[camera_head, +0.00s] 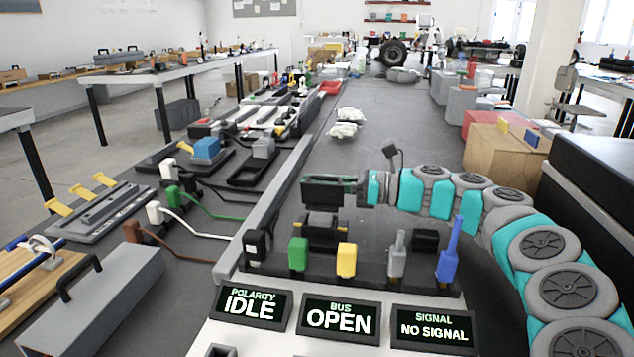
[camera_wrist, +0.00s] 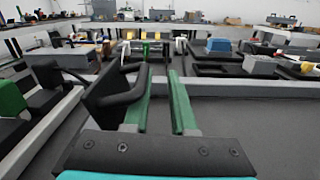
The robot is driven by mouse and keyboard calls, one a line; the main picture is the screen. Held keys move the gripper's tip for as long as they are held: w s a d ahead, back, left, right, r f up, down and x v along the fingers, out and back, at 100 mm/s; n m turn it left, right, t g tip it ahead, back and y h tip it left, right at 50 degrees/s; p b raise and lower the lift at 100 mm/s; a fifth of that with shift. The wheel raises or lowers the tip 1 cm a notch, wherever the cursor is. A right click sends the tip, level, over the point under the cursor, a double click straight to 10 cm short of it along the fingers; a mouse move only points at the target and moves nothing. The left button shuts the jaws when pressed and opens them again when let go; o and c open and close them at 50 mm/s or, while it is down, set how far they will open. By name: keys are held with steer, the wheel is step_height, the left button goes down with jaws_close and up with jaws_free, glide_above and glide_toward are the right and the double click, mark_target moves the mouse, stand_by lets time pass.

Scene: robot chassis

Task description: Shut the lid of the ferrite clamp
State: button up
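What looks like the ferrite clamp is a black body (camera_head: 321,232) on the near dark panel, behind the green and yellow plugs. A dark block (camera_head: 328,191) above it looks like its raised lid. The wrist view shows a black frame-like part (camera_wrist: 118,95) at left, probably the same lid. My gripper (camera_head: 345,180) points left at this block's height, just behind it. In the wrist view my gripper (camera_wrist: 161,92) has two green-sided fingers with a gap and nothing seen between them. The left finger is close beside the black part; contact cannot be told.
Green (camera_head: 298,254), yellow (camera_head: 346,260), grey (camera_head: 396,256) and blue (camera_head: 448,250) upright parts line the panel. Displays read IDLE (camera_head: 251,305), OPEN (camera_head: 338,318) and NO SIGNAL (camera_head: 433,330). A raised grey rail (camera_head: 275,193) runs left of the panel. The mat behind is mostly clear.

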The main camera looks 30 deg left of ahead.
steer(key=shift+w+d, duration=0.15)
steer(key=shift+w, duration=0.1)
jaws_close()
stand_by(0.9)
steer(key=shift+o, duration=0.2)
jaws_free()
glide_above(357, 219)
steer(key=a, duration=0.2)
steer(key=shift+s+d, duration=0.1)
steer(key=shift+d, duration=0.15)
steer(key=shift+d+b, duration=0.3)
steer(key=shift+d, duration=0.4)
steer(key=shift+c, duration=0.4)
